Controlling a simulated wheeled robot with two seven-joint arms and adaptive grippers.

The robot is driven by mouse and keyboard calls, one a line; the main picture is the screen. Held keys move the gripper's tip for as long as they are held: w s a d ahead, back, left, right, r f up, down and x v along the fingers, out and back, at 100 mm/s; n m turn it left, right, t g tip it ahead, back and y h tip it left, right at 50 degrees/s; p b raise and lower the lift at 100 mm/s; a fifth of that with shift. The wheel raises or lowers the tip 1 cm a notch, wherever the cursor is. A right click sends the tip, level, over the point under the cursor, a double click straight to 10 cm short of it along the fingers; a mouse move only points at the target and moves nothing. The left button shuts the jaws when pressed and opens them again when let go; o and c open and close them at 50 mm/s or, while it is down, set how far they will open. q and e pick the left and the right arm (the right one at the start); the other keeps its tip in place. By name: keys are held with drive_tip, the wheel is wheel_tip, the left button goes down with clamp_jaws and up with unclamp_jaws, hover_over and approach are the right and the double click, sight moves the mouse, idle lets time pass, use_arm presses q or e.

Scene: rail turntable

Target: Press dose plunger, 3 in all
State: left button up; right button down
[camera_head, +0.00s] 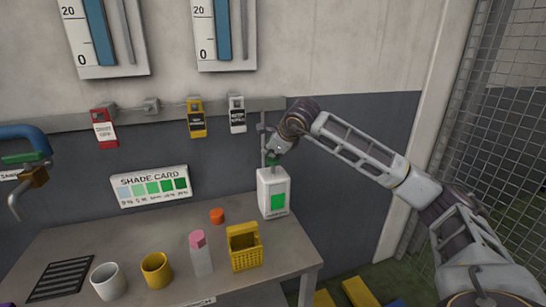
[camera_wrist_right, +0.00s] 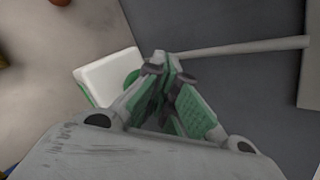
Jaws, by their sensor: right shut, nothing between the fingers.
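The dose dispenser (camera_head: 273,192) is a white block with a green label, standing at the right back of the bench. My right gripper (camera_head: 272,158) points down right over its top, shut and empty. In the right wrist view my right gripper (camera_wrist_right: 165,62) has its fingers together, and the white dispenser top (camera_wrist_right: 105,73) lies to their left. My left gripper is out of view.
On the bench (camera_head: 130,245) stand a white cup (camera_head: 108,281), a yellow cup (camera_head: 156,270), a pink-capped bottle (camera_head: 201,254), a yellow basket (camera_head: 244,247) and an orange cap (camera_head: 217,215). A shade card (camera_head: 150,187) stands behind. A mesh fence (camera_head: 505,110) is at right.

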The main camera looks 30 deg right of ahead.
sight(270, 159)
drive_tip(key=shift+r+p, duration=0.45)
drive_tip(key=shift+r, duration=0.4)
drive_tip(key=shift+r, duration=0.1)
drive_tip(key=shift+r+p, duration=1.75)
drive_tip(key=shift+r, duration=0.7)
idle(0.4)
